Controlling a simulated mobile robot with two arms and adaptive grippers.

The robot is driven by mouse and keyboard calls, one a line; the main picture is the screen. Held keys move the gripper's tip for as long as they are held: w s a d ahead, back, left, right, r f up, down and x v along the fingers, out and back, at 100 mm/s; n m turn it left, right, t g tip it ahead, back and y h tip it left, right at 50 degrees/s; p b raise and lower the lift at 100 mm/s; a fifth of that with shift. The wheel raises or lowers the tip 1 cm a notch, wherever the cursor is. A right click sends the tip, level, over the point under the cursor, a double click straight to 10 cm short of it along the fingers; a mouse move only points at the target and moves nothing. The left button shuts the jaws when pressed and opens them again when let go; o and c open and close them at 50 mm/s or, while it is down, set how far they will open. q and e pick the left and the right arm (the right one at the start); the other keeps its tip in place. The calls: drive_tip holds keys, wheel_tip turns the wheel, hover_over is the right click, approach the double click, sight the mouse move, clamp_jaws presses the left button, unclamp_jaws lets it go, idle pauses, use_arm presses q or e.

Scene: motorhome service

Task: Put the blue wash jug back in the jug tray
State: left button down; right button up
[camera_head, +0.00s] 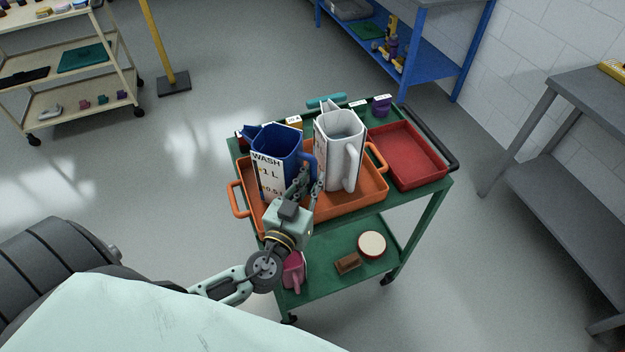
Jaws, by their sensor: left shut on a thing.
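The blue wash jug (276,160) is upright, with a white label reading "WASH" and "1 L" on its front. It is at the left part of the orange tray (349,206) on the green cart; I cannot tell whether its base touches the tray floor. A white jug (338,140) stands in the same tray to its right. My left gripper (307,181) is shut on the blue jug's handle, at the jug's right side, and hides part of the handle and the tray behind it. My right gripper is not in view.
A red tray (406,155) sits on the cart's right side, with a purple item (381,105) behind it. The cart's lower shelf (330,279) holds a pink jug, a brown block and a round tin. A grey bench (571,140) stands right.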

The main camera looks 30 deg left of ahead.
use_arm(q)
drive_tip(key=c, duration=1.8)
unclamp_jaws()
drive_tip(key=shift+o, duration=0.2)
drive_tip(key=shift+r+p, duration=0.15)
drive_tip(key=shift+p, duration=0.15)
drive_tip(key=shift+s, duration=0.15)
drive_tip(key=s+d+b, duration=0.1)
drive_tip(key=s+b, duration=0.4)
drive_tip(key=s, duration=0.6)
drive_tip(key=shift+s+b, duration=0.3)
drive_tip(key=shift+b, duration=0.05)
